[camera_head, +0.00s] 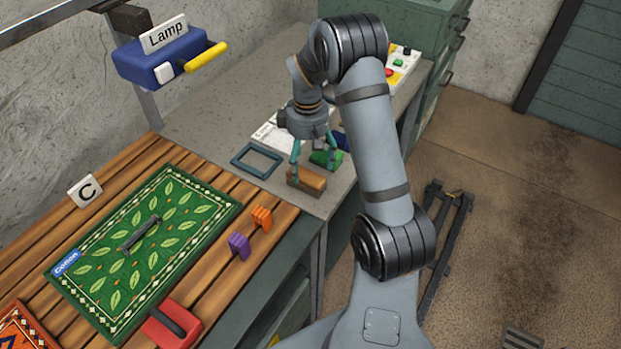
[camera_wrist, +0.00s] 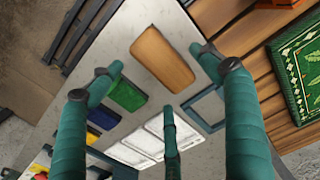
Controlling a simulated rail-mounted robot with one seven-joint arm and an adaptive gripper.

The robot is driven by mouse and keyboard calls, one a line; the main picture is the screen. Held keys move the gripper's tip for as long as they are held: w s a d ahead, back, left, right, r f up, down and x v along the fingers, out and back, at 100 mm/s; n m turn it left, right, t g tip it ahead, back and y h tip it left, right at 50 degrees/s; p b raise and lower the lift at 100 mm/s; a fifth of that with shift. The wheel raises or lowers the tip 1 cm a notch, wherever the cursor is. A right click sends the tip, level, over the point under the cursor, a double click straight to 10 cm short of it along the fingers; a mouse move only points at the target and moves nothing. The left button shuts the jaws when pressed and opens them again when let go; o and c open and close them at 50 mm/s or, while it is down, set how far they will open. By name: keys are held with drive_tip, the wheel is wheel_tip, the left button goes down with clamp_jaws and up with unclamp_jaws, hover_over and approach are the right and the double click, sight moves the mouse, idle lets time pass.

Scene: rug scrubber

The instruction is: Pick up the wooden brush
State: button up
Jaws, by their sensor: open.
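The wooden brush (camera_head: 309,182) is a tan block with rounded ends, on the grey worktop near its right edge in the head view. In the wrist view the brush (camera_wrist: 163,57) shows at the upper middle, between the teal left and right fingers. My gripper (camera_head: 313,170) is open, fingers pointing down, over and just behind the brush. In the wrist view the gripper's fingers (camera_wrist: 156,62) are spread wider than the brush, and a third finger is at the lower middle. Nothing is held. I cannot tell whether a finger touches the brush.
A green block (camera_wrist: 126,94) lies close to the brush, with yellow and blue ones in a row. An empty dark frame (camera_head: 257,160) lies left of it. A green rug (camera_head: 140,245) lies on wooden slats. A white sheet (camera_head: 272,135) is behind the gripper.

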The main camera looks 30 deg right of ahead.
sight(308, 172)
drive_tip(key=shift+a+f, duration=0.15)
drive_tip(key=shift+f, duration=0.1)
wheel_tip(308, 172, down, 5)
drive_tip(key=shift+r+p, duration=0.1)
drive_tip(key=shift+p, duration=0.75)
drive_tip(key=shift+d, duration=0.2)
drive_tip(key=c, duration=0.3)
drive_tip(key=c, duration=1)
